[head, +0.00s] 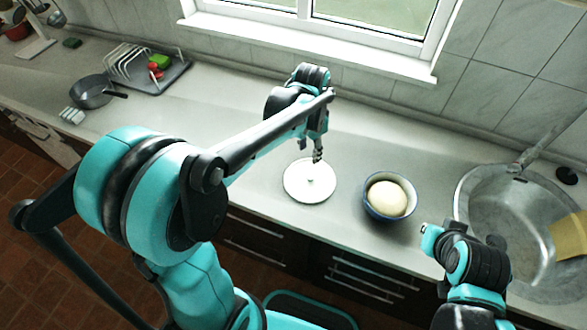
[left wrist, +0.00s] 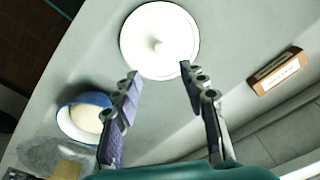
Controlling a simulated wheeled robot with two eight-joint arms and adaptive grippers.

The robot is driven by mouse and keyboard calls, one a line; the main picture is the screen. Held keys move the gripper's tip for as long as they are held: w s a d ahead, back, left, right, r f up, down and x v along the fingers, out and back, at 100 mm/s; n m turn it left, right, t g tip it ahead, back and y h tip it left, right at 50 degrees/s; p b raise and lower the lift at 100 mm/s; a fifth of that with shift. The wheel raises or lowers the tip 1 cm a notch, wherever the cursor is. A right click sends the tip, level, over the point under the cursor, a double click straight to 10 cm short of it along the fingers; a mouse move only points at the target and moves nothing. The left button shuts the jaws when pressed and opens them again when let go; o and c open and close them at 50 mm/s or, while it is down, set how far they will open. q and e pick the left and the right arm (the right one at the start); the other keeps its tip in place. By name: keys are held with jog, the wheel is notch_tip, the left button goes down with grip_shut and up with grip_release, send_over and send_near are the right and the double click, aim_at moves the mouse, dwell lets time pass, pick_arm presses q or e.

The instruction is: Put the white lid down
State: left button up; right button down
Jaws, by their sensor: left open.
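The white lid (head: 310,183) lies flat on the grey counter, knob up, left of the blue pot. It also shows in the left wrist view (left wrist: 150,22), with its knob near the middle. My left gripper (head: 317,156) is over the lid's far side in the head view. In the left wrist view my left gripper (left wrist: 159,74) is open, with its fingers apart and nothing held between them. The blue enamel pot (head: 371,207) holds a pale round dough-like mass. My right arm shows at the lower right; its fingers cannot be made out.
A metal sink (head: 470,200) is at the right. A dark pan (head: 92,92) and a dish rack (head: 130,65) stand at the far left. A small brown box (left wrist: 277,72) lies on the counter in the left wrist view. The counter left of the lid is clear.

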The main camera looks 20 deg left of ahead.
pick_arm(q)
jog(key=s+a+r+n+t, duration=0.1)
jog(key=s+r+n+t, duration=0.1)
jog(key=s, duration=0.5)
jog(key=s+a+r+n+t, duration=0.1)
jog(key=s+n+t, duration=0.3)
jog(key=s, duration=0.4)
jog(key=shift+s+a+r+n, duration=0.15)
jog(key=shift+r+n, duration=0.15)
jog(key=shift+r, duration=0.1)
jog(key=shift+f, duration=0.1)
